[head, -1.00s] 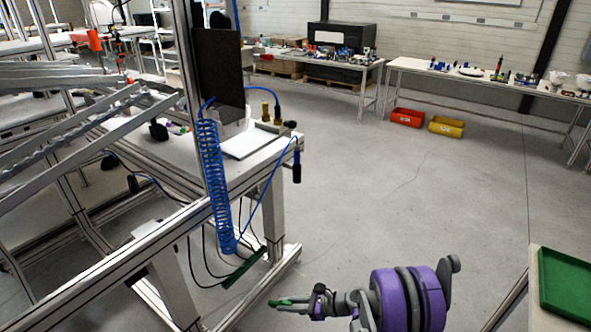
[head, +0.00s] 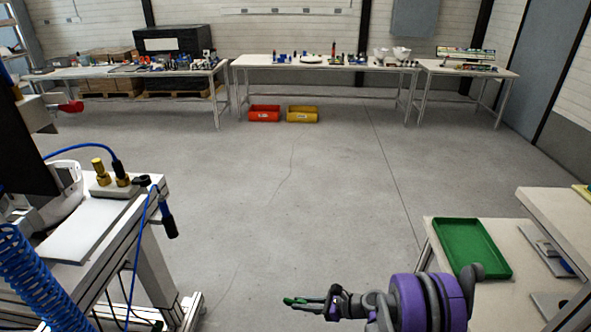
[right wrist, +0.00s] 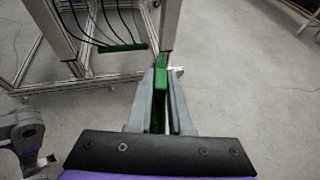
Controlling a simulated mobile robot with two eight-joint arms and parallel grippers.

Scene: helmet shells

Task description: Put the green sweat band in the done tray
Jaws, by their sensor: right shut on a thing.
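The green sweat band (right wrist: 160,92) is a narrow green strip between the fingers of my right gripper (right wrist: 162,95) in the right wrist view. In the head view my right gripper (head: 308,302) is at the bottom centre, shut on the band (head: 294,300), which shows as a small green bit at the fingertips. It is held above open floor. A green tray (head: 472,248) lies on a white table at the right, to the right of and beyond the gripper; it looks empty. I cannot tell from any label that it is the done tray.
A workstation table (head: 100,228) with a blue coiled hose (head: 28,275) stands at the left. A white table (head: 440,230) holds the green tray, with a higher surface (head: 560,215) to its right. The floor between is clear. Red (head: 264,113) and yellow (head: 302,114) bins are far off.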

